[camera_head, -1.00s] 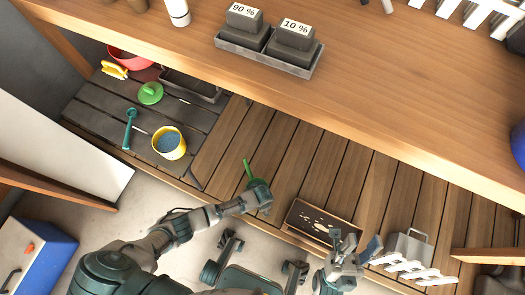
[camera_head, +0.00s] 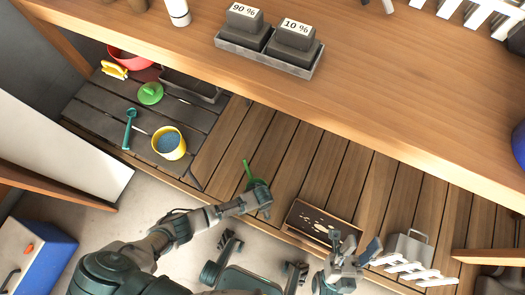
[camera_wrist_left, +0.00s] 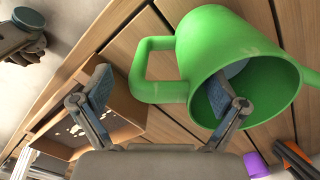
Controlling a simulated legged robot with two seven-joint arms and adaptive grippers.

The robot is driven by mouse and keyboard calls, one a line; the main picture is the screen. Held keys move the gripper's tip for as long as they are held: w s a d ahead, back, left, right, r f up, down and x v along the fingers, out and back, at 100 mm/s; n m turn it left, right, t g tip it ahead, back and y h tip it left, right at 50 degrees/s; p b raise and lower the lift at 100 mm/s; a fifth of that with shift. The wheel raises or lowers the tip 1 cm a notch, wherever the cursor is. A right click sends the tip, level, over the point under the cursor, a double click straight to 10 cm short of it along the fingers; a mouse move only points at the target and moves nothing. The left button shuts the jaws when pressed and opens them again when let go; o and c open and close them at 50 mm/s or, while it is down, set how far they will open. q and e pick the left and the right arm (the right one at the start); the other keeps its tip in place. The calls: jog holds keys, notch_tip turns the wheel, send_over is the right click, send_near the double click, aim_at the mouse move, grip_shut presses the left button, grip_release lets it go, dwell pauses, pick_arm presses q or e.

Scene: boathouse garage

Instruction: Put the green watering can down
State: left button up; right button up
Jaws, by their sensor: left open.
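In the head view only a narrow green part (camera_head: 248,172) shows beyond my left gripper (camera_head: 262,194). In the left wrist view the jaws of my left gripper (camera_wrist_left: 158,95) are spread apart, one left of the handle, the other overlapping the can's mouth. My right gripper (camera_head: 354,246) is open and empty near the shelf's front edge.
A brown tray (camera_head: 293,221) and a grey metal can (camera_head: 408,246) are to the right on the lower shelf (camera_head: 330,170). A yellow pot (camera_head: 168,143) and a round green item (camera_head: 150,93) stand on dark slats at left. The upper worktop (camera_head: 370,110) overhangs the shelf.

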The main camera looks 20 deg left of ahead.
pick_arm(q)
notch_tip(320, 180, up, 12)
dwell(0.4)
jog(key=shift+w+a+f, duration=0.1)
grip_shut()
dwell(0.3)
dwell(0.9)
